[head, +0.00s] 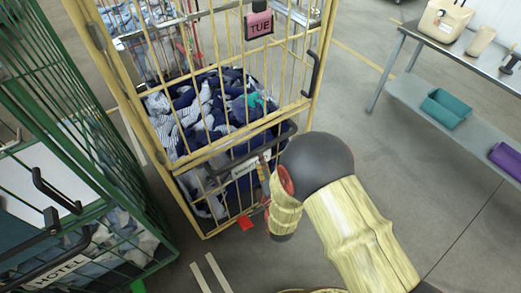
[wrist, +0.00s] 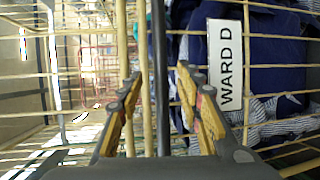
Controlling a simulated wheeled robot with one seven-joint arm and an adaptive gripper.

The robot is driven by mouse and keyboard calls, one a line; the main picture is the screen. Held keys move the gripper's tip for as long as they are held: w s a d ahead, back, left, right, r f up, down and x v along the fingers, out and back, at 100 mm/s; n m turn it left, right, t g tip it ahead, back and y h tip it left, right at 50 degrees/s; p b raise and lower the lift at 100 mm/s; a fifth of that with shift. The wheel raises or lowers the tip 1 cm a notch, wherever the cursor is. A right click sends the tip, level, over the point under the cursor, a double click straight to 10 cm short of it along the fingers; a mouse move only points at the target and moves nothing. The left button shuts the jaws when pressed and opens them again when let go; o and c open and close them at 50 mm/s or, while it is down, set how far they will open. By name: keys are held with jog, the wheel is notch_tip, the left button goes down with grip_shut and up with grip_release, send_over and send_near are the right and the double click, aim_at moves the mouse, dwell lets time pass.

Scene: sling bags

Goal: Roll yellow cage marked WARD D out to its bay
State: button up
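The yellow cage (head: 205,155) stands upright in the middle of the head view, filled with blue and striped laundry. Its white WARD D label (wrist: 225,65) reads clearly in the wrist view. A dark handle bar (wrist: 160,60) crosses the cage front. My gripper (wrist: 158,84) is at this front, its fingers apart on either side of the bar, with gaps showing. In the head view my arm hides most of the gripper and part of the label. A pink TUE tag (head: 260,25) hangs on the upper front, and a red piece (head: 245,222) shows at the bottom.
A green cage marked HOTEL (head: 150,262) stands close on the left. A grey bench (head: 455,52) with a teal bin (head: 446,108) and a purple bin (head: 507,158) is at right. Bare floor (head: 390,150) lies between the yellow cage and the bench. White floor lines (head: 210,275) show in front.

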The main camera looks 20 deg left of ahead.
aim_at(258, 151)
jog(key=shift+b+x, duration=0.7)
jog(key=shift+x, duration=3.15)
jog(key=c, duration=0.3)
grip_shut()
